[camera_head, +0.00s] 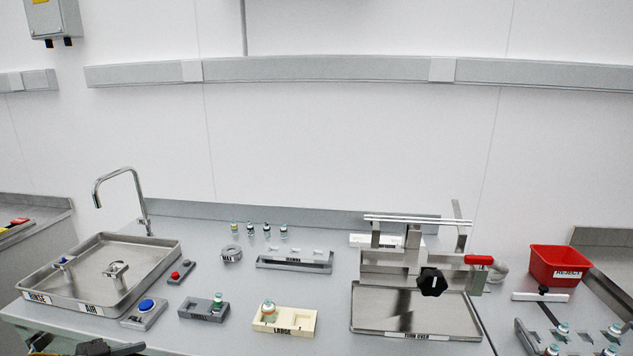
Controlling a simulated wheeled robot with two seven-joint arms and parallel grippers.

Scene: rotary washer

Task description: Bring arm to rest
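Dark parts of my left gripper (97,348) show at the bottom left edge, below the front edge of the bench (230,342). They are cut off by the frame, and the finger gap cannot be made out. Nothing is visibly held in them. My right gripper and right arm are not in view.
A steel tray labelled RINSE and AIR (150,246) with a tap (139,190) is at left. Grey (190,312) and cream (307,328) holders with vials stand mid-bench. A steel fixture (385,263) over a TURN OVER tray (465,322) and a red REJECT bin (561,262) are right.

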